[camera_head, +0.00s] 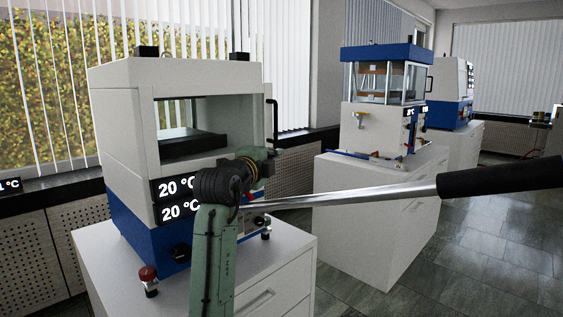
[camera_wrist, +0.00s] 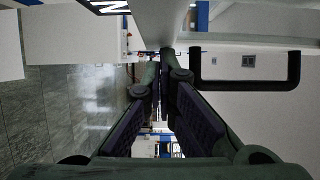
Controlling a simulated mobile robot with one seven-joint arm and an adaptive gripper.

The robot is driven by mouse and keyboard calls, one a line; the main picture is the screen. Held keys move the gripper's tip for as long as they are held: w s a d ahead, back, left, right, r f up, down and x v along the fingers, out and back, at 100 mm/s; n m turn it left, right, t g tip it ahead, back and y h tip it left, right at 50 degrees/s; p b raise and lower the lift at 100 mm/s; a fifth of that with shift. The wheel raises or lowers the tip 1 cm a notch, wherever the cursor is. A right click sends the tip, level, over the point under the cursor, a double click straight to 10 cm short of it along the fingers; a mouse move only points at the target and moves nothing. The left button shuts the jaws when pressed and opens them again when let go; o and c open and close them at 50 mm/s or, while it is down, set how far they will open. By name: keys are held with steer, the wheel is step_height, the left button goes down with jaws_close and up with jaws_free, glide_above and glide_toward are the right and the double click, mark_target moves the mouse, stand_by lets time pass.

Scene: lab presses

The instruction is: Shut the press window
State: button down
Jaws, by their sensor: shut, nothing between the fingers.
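The nearest press (camera_head: 120,120) is white above and blue below, and stands on a white cabinet at the left. A dark plate shows inside its front opening. A black bar handle (camera_head: 272,122) stands upright at the opening's right side; it also shows as a U-shaped handle in the wrist view (camera_wrist: 246,86). I cannot tell the window's exact angle. My gripper (camera_head: 264,157) is in front of the press's lower right, below the handle. In the wrist view my gripper (camera_wrist: 163,72) is shut and empty, with the handle apart to the right of the fingers. My arm hides part of the display.
A long metal lever with a black grip (camera_head: 500,177) reaches right across the aisle, close to my gripper. A red knob (camera_head: 148,274) sits at the press's front left. A second press (camera_head: 385,80) stands behind on another cabinet. Tiled floor (camera_head: 480,240) is open at the right.

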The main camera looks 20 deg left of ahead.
steer(key=shift+w+a+n+y, duration=0.4)
steer(key=shift+w+a+y, duration=0.15)
steer(key=shift+a, duration=0.3)
steer(key=shift+w+a+n+y, duration=0.45)
steer(key=shift+a+y, duration=0.2)
steer(key=shift+a, duration=0.2)
